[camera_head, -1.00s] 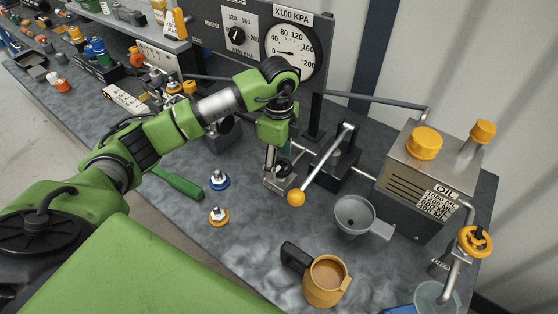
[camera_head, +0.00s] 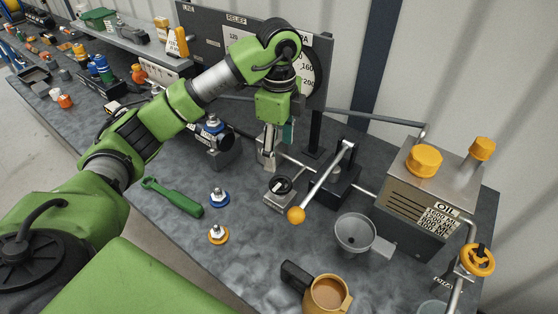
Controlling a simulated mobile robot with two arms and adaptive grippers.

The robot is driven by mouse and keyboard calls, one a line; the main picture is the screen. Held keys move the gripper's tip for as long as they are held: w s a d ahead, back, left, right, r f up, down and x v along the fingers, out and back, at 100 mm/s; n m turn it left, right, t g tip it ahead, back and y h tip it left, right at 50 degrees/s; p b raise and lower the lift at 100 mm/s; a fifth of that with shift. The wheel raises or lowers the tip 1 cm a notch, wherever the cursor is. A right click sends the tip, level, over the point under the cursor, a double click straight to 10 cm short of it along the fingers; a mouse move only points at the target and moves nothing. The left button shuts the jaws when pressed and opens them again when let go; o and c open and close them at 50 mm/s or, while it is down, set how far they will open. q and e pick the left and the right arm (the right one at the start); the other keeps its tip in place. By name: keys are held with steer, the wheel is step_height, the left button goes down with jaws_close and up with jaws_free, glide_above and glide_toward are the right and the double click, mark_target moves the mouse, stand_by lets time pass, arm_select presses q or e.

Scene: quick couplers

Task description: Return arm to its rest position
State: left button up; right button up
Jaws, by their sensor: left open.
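My left arm reaches in from the left over the workbench (camera_head: 255,262). Its gripper (camera_head: 268,158) points down, open and empty, in front of the gauge panel (camera_head: 205,32). It is just behind and above a small metal block with a black round knob (camera_head: 281,185), apart from it as far as I can tell. The arm covers part of the round gauge (camera_head: 309,70). My right gripper is not in view.
A lever with a yellow ball (camera_head: 297,215) stands close right of the gripper. Further right are a grey funnel (camera_head: 355,232), an oil tank (camera_head: 415,200) and a mug (camera_head: 327,294).

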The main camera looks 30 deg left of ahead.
arm_select(q)
steer(key=shift+r, duration=0.45)
